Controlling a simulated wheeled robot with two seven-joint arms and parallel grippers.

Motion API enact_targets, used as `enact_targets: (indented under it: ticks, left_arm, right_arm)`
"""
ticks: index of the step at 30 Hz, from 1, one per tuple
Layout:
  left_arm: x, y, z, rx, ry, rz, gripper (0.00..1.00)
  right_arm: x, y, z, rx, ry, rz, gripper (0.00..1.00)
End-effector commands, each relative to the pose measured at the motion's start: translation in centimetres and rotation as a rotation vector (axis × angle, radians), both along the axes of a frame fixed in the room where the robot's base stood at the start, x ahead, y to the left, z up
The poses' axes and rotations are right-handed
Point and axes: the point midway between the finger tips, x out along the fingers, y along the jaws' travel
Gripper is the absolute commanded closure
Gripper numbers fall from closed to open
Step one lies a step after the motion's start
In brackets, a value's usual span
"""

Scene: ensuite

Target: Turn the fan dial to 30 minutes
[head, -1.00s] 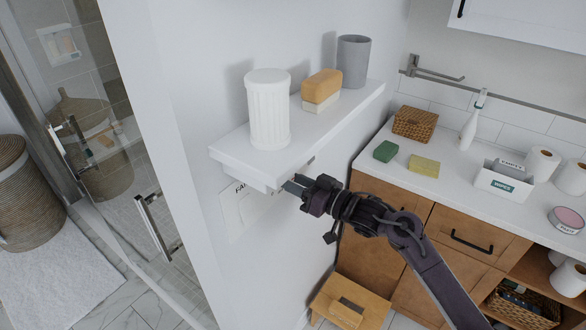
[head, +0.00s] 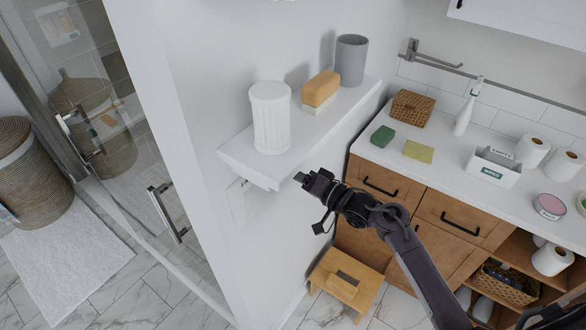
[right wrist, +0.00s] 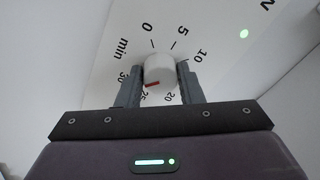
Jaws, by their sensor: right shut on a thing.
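The fan dial is a white round knob (right wrist: 160,68) with a red mark on a white panel, printed with minute numbers and "min". In the right wrist view the red mark is at the knob's lower left, close to 25 and short of 30. My right gripper (right wrist: 160,85) is shut on the knob, one finger on each side. In the head view my right gripper (head: 300,178) reaches under the wall shelf to the panel (head: 238,200); the knob is hidden there. My left gripper is not in view.
A wooden stool (head: 335,290) stands below. A counter is on the right, a glass shower door on the left.

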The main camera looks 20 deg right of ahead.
Motion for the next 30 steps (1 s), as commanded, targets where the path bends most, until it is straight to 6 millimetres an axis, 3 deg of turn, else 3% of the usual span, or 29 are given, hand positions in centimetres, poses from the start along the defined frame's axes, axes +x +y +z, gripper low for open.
enact_targets:
  ticks: [15, 16, 20, 30]
  left_arm:
    - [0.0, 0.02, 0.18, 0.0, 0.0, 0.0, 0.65]
    - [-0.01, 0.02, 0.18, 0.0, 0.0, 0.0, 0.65]
    - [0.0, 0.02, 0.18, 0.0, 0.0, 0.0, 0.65]
    - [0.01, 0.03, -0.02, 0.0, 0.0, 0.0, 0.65]
  right_arm:
    - [-0.08, 0.08, -0.23, 0.016, 0.017, 0.002, 0.89]
    - [-0.08, 0.08, -0.23, 0.016, 0.017, 0.002, 0.63]
    - [-0.06, 0.05, -0.17, 0.015, 0.015, 0.002, 0.46]
    - [-0.29, -0.24, -0.19, 0.014, 0.013, 0.0, 0.45]
